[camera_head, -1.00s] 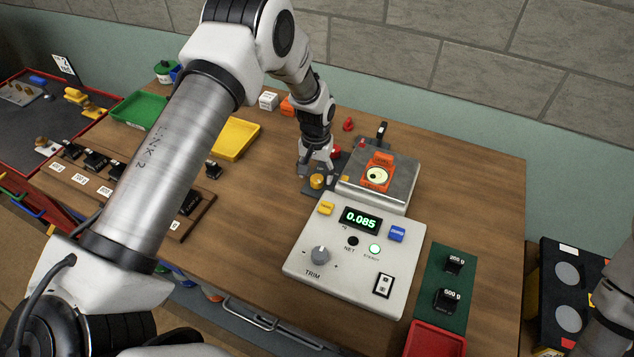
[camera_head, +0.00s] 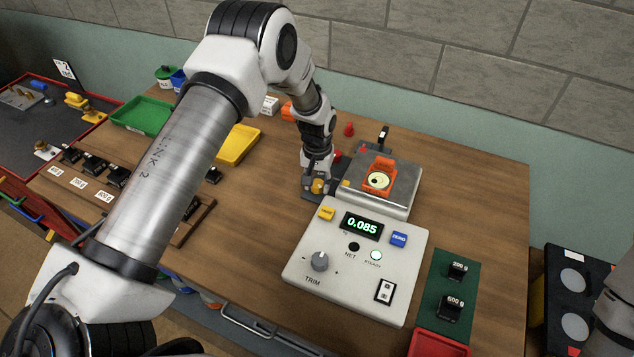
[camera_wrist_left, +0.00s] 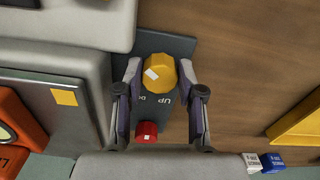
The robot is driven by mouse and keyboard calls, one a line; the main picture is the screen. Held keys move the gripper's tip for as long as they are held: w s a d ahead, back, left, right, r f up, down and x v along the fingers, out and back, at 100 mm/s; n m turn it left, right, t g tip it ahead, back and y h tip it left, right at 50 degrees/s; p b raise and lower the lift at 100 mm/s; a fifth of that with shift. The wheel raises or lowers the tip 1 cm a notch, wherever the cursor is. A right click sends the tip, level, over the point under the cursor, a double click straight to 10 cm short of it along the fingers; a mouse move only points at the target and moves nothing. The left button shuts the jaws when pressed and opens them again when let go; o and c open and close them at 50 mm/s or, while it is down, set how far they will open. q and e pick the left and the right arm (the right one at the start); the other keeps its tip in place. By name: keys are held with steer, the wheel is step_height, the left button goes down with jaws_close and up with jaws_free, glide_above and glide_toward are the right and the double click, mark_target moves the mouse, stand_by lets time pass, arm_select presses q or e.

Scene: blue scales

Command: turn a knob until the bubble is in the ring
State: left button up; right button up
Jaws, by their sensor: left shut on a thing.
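A yellow knob (camera_head: 318,187) stands on a dark plate beside the scale's weighing unit. My left gripper (camera_head: 316,180) is down on it from above. In the left wrist view the yellow knob (camera_wrist_left: 157,73) has a white mark on its top and sits between the fingers of my left gripper (camera_wrist_left: 158,78), which is shut on it. An orange bubble level (camera_head: 379,177) lies on the metal weighing plate (camera_head: 400,193). Its round pale vial (camera_head: 377,181) shows a small dark mark; whether the bubble is inside the ring is too small to tell. My right gripper is out of view.
A red knob (camera_wrist_left: 147,132) is close to the fingers. The scale console (camera_head: 340,275) with a TRIM knob (camera_head: 320,261) reads 0.085. Black weights (camera_head: 450,307) stand on a green mat at right. A yellow tray (camera_head: 238,143) is at left.

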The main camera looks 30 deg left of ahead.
mark_target(317, 183)
arm_select(q)
steer(key=n+b, duration=0.1)
steer(key=n, duration=0.3)
steer(key=shift+f, duration=0.1)
steer(key=n, duration=0.5)
steer(key=shift+d+b, duration=0.1)
steer(key=shift+b, duration=0.25)
stand_by(0.3)
steer(key=o, duration=1.1)
steer(key=shift+o, duration=0.2)
steer(key=shift+w+a+f, duration=0.1)
steer(key=shift+w+a, duration=0.1)
steer(key=shift+d+r, duration=0.1)
steer(key=shift+r, duration=0.35)
step_height(317, 183, up, 11)
